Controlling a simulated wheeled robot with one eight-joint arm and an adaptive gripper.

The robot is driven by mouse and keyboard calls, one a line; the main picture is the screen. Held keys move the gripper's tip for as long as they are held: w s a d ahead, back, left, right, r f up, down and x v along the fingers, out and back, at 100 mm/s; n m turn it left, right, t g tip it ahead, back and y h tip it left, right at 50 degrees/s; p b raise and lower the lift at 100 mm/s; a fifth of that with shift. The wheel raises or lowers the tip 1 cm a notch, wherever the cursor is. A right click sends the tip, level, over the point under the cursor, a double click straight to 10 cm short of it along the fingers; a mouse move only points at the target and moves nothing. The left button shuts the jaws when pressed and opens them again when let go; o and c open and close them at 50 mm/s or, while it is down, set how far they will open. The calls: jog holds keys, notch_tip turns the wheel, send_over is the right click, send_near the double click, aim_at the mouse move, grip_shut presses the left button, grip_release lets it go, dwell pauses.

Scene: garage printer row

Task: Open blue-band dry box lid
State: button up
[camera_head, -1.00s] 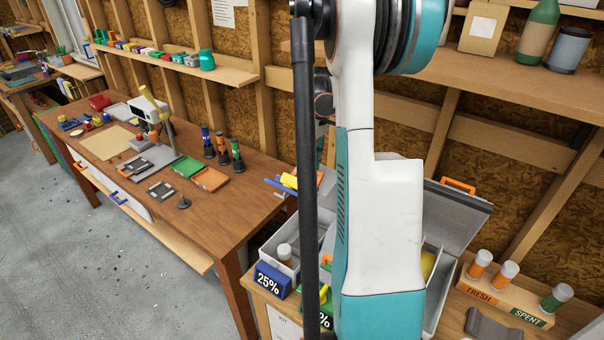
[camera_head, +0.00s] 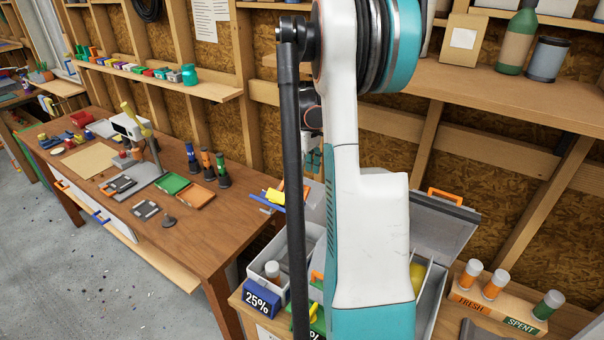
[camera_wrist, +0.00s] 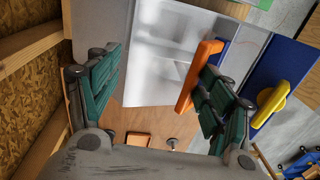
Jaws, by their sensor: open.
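The blue-band dry box (camera_head: 262,300), with a blue "25%" front, stands on the near bench in the head view. Its top is uncovered and a white-capped canister (camera_head: 272,270) shows inside. A grey panel (camera_head: 314,203), apparently its raised lid, shows beside my arm, mostly hidden. In the wrist view, a pale lid-like panel (camera_wrist: 160,60) has an orange handle (camera_wrist: 200,75) along its edge. My gripper (camera_wrist: 155,88) is open, its green-padded fingers spread, with the panel and handle between or behind them. The handle looks close to the right finger; contact is unclear.
Another grey box with a raised lid (camera_head: 440,225) stands right of my arm. A wooden rack (camera_head: 500,310) of canisters sits further right. A blue panel with a yellow handle (camera_wrist: 270,102) lies beside the right finger. The work table (camera_head: 215,255) stands left.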

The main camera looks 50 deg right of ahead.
jog(key=shift+s+a+r, duration=0.1)
jog(key=shift+a, duration=0.05)
jog(key=shift+c, duration=1.3)
jog(key=shift+a, duration=0.15)
jog(key=shift+c, duration=0.8)
